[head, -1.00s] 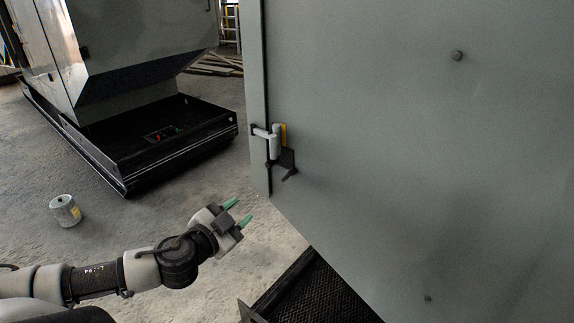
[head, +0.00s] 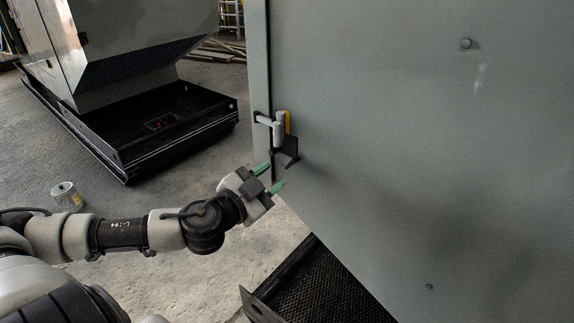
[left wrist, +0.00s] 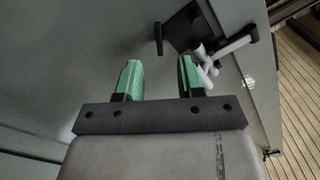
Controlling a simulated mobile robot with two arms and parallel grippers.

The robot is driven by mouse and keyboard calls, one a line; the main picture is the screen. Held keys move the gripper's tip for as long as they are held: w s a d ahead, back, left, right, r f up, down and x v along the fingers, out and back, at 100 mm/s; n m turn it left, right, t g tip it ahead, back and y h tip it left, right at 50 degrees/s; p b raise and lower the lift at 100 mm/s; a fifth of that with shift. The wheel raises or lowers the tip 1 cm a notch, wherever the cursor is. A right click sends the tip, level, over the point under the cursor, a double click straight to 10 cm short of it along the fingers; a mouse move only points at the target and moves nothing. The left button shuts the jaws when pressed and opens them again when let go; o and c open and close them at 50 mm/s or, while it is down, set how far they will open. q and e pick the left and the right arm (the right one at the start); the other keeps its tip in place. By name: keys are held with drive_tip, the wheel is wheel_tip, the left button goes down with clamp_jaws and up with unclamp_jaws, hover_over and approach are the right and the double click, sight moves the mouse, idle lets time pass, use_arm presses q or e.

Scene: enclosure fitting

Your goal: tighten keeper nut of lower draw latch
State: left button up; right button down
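The lower draw latch (head: 279,130) sits at the left edge of the grey enclosure door, with a white-grey lever, a yellow strip and a dark bracket (head: 286,152) below. It also shows in the left wrist view (left wrist: 207,62), beyond the fingers. The keeper nut is too small to tell apart. My left gripper (head: 271,177) has green fingertips, spread apart with nothing between them. It is just below the latch bracket and apart from it, as far as I can tell. My right gripper is in neither view.
The grey enclosure panel (head: 400,130) fills the right side. A black mesh step (head: 318,290) lies below it. Another cabinet on a black base (head: 150,125) stands behind. Open floor lies between.

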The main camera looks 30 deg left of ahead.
sight(290, 164)
use_arm(q)
drive_tip(key=w+p, duration=0.1)
drive_tip(key=w, duration=0.1)
drive_tip(key=w+p, duration=0.1)
drive_tip(key=w, duration=0.2)
drive_tip(key=shift+d+r, duration=0.15)
drive_tip(key=shift+d, duration=0.05)
drive_tip(key=shift+w+d, duration=0.1)
drive_tip(key=shift+w, duration=0.4)
clamp_jaws()
